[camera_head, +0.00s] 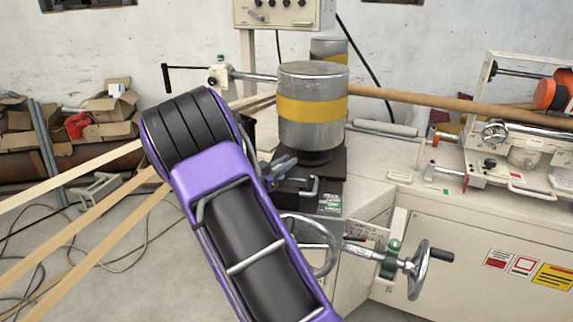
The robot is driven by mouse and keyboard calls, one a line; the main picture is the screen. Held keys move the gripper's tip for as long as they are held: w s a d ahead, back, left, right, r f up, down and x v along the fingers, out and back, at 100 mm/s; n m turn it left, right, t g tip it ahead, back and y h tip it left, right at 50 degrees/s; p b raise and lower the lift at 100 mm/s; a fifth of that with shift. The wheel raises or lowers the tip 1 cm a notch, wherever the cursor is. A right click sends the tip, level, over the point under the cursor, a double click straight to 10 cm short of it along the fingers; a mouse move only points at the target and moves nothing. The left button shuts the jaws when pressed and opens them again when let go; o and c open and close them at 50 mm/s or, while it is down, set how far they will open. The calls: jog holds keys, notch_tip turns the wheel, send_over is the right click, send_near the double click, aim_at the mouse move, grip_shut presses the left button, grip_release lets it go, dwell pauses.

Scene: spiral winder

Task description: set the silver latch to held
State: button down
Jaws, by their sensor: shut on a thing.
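The silver latch (312,187) is a small bent metal bar on the dark plate below the big steel drum with the yellow band. My gripper (285,168) is at the latch's left end, mostly behind my purple arm. Only its grey tip parts show. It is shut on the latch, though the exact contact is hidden. The latch's right end bends and stays in view. I cannot tell its setting from this view.
The steel drum (313,110) stands just above the latch. A handwheel (418,270) with a black grip is at the lower right. A long brown tube (430,101) runs right from the drum. Wooden strips (75,232) cross the left side. The machine bench (470,215) fills the right.

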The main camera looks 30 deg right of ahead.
jog(key=n+t+y+b, duration=0.2)
jog(key=t, duration=0.1)
jog(key=n+t+y+b, duration=0.1)
jog(key=shift+w+a+f, duration=0.15)
jog(key=shift+w+a, duration=0.1)
jog(key=shift+w, duration=0.15)
jog(key=shift+w+a+n+t+y+b, duration=0.15)
jog(key=shift+n+t+y+b, duration=0.15)
jog(key=shift+n+t+y, duration=0.25)
jog(key=shift+w+a+n+t+y+b, duration=0.15)
jog(key=shift+n+t+y+b, duration=0.1)
jog(key=shift+n+t+y, duration=0.3)
jog(key=shift+r, duration=0.2)
jog(key=c, duration=0.8)
grip_release()
notch_tip(320, 180, up, 10)
jog(key=p, duration=0.2)
